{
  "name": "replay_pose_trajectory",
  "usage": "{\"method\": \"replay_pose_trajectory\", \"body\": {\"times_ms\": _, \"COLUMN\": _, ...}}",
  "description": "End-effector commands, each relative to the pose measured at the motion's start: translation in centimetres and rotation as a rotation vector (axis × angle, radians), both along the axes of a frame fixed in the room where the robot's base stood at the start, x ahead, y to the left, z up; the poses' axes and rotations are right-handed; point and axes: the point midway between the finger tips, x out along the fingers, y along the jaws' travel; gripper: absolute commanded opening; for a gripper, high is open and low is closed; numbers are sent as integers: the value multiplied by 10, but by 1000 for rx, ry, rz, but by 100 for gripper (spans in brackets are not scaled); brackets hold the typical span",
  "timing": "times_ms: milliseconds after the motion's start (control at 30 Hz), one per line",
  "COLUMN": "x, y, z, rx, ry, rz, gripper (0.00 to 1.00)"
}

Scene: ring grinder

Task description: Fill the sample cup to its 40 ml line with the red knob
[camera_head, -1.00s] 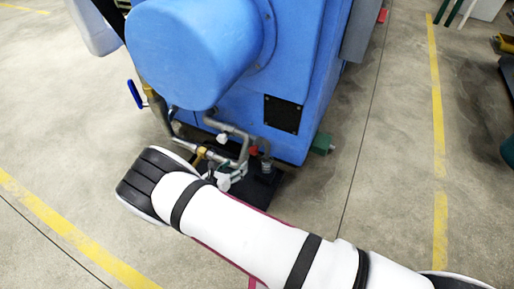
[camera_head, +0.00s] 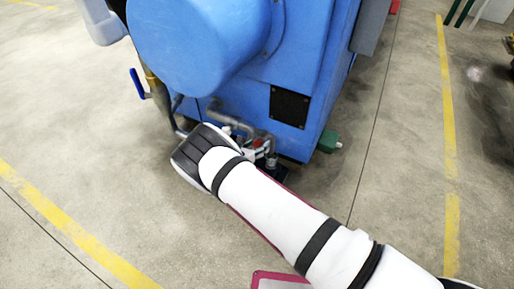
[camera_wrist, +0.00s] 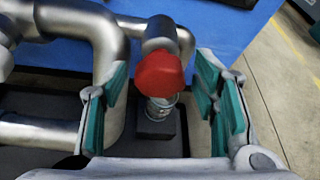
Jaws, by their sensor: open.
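The red knob (camera_wrist: 160,75) sits on the grey metal pipework in the wrist view. My gripper (camera_wrist: 158,95) is open, with its teal-padded fingers to the left and right of the knob and no visible contact. Below the knob, a small clear cup (camera_wrist: 160,107), apparently the sample cup, stands on a dark block and is partly hidden by the knob. Its line and fill level cannot be made out.
The blue machine (camera_head: 300,60) stands directly behind the pipework (camera_wrist: 95,30). A blue-handled valve (camera_head: 137,84) is on its left, and a green foot (camera_head: 329,141) sticks out at its lower right.

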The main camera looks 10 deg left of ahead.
Motion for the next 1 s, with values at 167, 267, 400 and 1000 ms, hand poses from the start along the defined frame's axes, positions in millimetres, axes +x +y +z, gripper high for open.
{"method": "replay_pose_trajectory", "body": {"times_ms": 167, "x": 1, "y": 0, "z": 0, "rx": 0, "ry": 0, "rz": 0, "gripper": 54}}
{"method": "replay_pose_trajectory", "body": {"times_ms": 267, "x": 1, "y": 0, "z": 0, "rx": 0, "ry": 0, "rz": 0, "gripper": 50}}
{"method": "replay_pose_trajectory", "body": {"times_ms": 400, "x": 1, "y": 0, "z": 0, "rx": 0, "ry": 0, "rz": 0, "gripper": 18}}
{"method": "replay_pose_trajectory", "body": {"times_ms": 1000, "x": 0, "y": 0, "z": 2, "rx": 136, "ry": -50, "rz": 2, "gripper": 6}}
